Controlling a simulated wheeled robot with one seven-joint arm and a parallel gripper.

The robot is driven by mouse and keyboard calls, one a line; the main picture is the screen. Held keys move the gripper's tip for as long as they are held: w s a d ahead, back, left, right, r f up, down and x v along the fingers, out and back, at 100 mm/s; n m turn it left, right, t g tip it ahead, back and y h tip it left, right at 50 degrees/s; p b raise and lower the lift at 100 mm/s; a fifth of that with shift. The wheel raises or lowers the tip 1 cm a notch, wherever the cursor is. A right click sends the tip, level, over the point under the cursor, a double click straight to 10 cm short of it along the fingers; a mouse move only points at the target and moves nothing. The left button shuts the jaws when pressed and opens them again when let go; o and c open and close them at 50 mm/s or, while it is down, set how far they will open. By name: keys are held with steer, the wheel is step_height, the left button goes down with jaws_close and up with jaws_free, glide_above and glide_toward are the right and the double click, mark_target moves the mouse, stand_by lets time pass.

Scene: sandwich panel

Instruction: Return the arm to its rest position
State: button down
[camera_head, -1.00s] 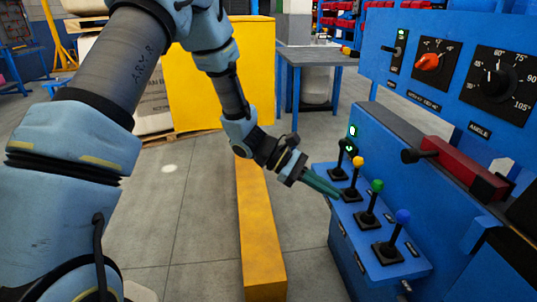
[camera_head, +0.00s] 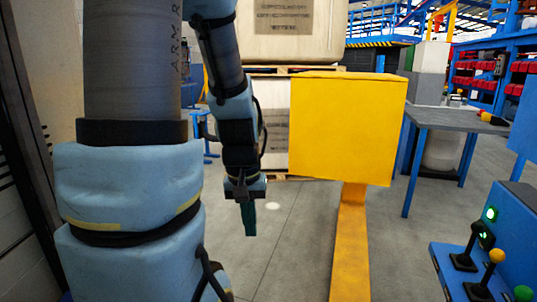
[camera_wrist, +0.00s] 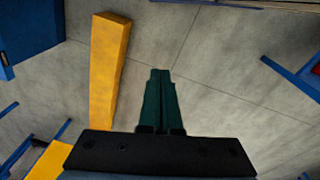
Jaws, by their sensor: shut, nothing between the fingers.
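My gripper (camera_head: 249,220) hangs below my arm in the head view, pointing down over the bare floor. Its green fingers lie together in the wrist view (camera_wrist: 160,80), shut with nothing between them. It is apart from the blue lever panel (camera_head: 445,265), which stands at the lower right of the head view. A green light (camera_head: 491,214) glows behind the black-knobbed lever.
A grey table (camera_head: 450,118) stands at back right. Pallet loads stand behind. Floor under my gripper is clear.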

step_height(320, 180, up, 16)
steer(key=a+p, duration=0.2)
steer(key=p, duration=1.3)
steer(key=shift+a+m+t+y, duration=0.3)
steer(key=shift+a+t, duration=0.1)
